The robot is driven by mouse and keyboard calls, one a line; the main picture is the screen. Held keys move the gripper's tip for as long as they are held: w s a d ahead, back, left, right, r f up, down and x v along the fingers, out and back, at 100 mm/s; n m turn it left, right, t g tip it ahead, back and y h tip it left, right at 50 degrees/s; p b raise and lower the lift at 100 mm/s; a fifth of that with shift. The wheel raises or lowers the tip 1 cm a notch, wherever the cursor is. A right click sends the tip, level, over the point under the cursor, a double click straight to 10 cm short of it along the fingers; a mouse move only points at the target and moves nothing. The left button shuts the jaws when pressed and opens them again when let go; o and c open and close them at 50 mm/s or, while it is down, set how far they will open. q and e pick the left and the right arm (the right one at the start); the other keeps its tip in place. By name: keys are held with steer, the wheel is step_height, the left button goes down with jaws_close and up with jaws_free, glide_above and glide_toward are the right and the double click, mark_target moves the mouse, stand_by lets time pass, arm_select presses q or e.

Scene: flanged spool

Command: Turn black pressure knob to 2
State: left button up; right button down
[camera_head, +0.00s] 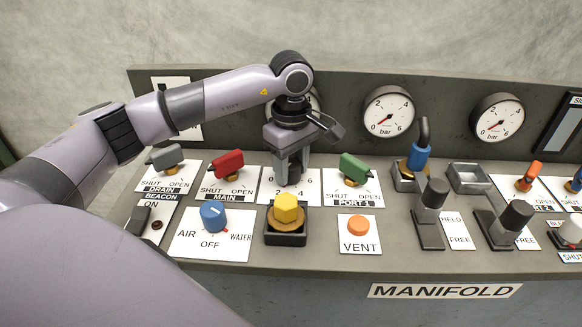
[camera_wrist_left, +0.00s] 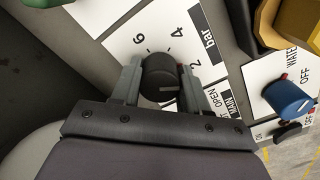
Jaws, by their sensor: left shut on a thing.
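The black pressure knob (camera_wrist_left: 158,72) sits on a white dial plate (camera_wrist_left: 150,30) marked 2, 4 and 6 in the left wrist view. A short pale line on the knob points right in that view, a little below the 2; its exact reading is hard to tell. The 0 is hidden there. My left gripper (camera_wrist_left: 160,85) is shut on the knob, one finger on each side. In the head view my left gripper (camera_head: 289,168) comes down over the dial plate (camera_head: 310,188) and largely hides the knob. My right gripper is not in view.
Gauges (camera_head: 388,111) line the back panel. Black levers (camera_head: 432,200) and an orange VENT button (camera_head: 358,225) stand right.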

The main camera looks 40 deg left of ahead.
mark_target(293, 165)
arm_select(q)
steer(key=shift+d, duration=0.15)
steer(key=o, duration=1)
steer(key=shift+o, duration=0.2)
steer(key=shift+r, duration=3.65)
